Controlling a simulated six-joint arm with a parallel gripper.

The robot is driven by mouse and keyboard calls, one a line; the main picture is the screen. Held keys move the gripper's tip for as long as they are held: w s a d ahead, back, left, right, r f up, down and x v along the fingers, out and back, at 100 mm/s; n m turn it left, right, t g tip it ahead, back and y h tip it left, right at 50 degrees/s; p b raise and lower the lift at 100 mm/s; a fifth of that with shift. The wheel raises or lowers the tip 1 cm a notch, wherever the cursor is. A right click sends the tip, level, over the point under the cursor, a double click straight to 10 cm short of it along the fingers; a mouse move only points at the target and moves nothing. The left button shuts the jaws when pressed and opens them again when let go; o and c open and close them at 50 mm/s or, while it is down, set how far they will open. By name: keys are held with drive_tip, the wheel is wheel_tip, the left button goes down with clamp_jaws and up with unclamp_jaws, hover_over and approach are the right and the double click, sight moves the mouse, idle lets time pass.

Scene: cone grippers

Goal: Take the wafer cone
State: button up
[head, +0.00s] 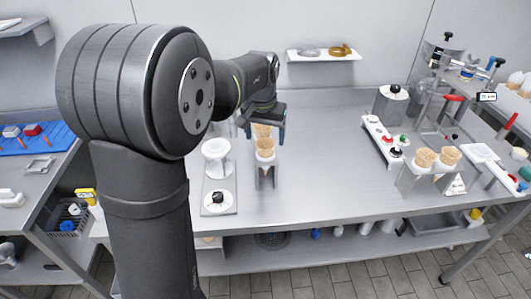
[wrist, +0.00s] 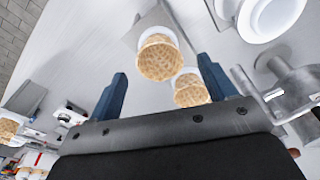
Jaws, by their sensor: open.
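Two wafer cones stand in a small metal holder (head: 267,181) on the table, the front cone (head: 265,148) and the rear cone (head: 262,131). My gripper (head: 264,135) is open, with blue fingers, at the holder near the cones' tops. In the wrist view one cone (wrist: 160,60) shows between and beyond the fingertips of my gripper (wrist: 162,68). The other cone (wrist: 191,90) shows nearer the right finger. Neither is clasped. I cannot tell whether a finger touches a cone. My gripper partly hides the rear cone in the head view.
A white funnel-like cup (head: 215,149) stands on a plate left of the holder. At the right, another holder (head: 420,182) carries two more cones (head: 426,158), beside a metal device with levers (head: 445,100). The table's middle is clear.

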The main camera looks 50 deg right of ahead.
drive_tip(key=shift+d+f, duration=0.15)
drive_tip(key=shift+f, duration=1.25)
drive_tip(key=c, duration=0.7)
drive_tip(key=shift+c, duration=0.2)
drive_tip(key=shift+r, duration=0.1)
wheel_tip(320, 180, up, 10)
